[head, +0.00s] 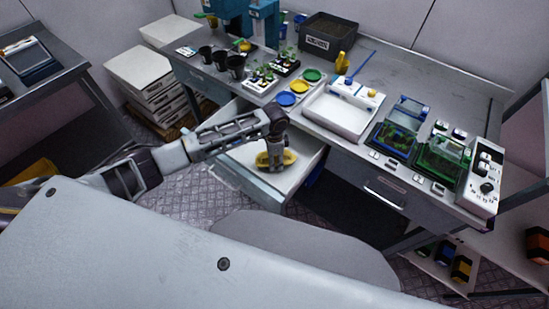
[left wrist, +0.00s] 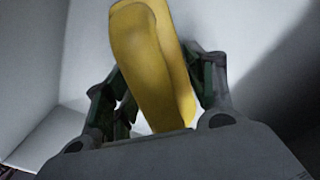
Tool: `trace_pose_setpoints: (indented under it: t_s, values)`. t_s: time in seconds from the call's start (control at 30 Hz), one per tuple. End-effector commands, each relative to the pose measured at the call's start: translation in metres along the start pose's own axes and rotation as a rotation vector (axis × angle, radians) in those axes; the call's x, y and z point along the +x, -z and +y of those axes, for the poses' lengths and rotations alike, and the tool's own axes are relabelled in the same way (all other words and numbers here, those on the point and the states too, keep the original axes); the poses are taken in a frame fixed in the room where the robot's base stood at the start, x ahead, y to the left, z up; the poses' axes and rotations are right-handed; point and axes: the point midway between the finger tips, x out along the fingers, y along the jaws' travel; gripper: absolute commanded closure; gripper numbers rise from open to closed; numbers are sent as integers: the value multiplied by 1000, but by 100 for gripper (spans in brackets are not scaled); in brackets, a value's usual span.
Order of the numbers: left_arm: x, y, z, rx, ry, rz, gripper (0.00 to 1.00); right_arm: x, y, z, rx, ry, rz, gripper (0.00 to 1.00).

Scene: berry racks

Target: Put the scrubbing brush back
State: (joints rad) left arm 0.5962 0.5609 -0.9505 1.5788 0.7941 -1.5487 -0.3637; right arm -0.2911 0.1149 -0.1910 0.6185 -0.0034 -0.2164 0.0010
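The scrubbing brush (head: 288,157), with a yellow body, is low inside the open white drawer (head: 243,157) under the bench. My left gripper (head: 274,160) reaches down into the drawer and is at the brush. In the left wrist view the yellow brush (left wrist: 155,60) stands between the two fingers of my left gripper (left wrist: 160,100), which lie close along both its sides. The brush's bristles are hidden, and whether it rests on the drawer floor is hard to tell. My right gripper is not in view.
The bench (head: 400,75) above the drawer holds a white tray (head: 340,112), coloured round dishes (head: 286,99), black pots (head: 236,66) and green-filled clear boxes (head: 437,158). The drawer's front and side walls stand close around my left gripper. Stacked white boxes (head: 150,80) stand at the left.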

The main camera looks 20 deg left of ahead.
Motion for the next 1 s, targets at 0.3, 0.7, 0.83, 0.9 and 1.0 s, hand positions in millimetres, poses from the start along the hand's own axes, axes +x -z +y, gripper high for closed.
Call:
trace_pose_setpoints:
  t_s: [0.3,0.7,0.83,0.9,1.0]
  values:
    - [0,0,0,0,0,0,26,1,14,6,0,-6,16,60]
    - [-13,0,-1,1,1,2,26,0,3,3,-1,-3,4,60]
    - [-27,0,0,1,2,2,26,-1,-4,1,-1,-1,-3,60]
    - [-36,0,0,1,2,1,26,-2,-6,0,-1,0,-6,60]
    - [-51,1,0,0,1,2,26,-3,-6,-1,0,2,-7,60]
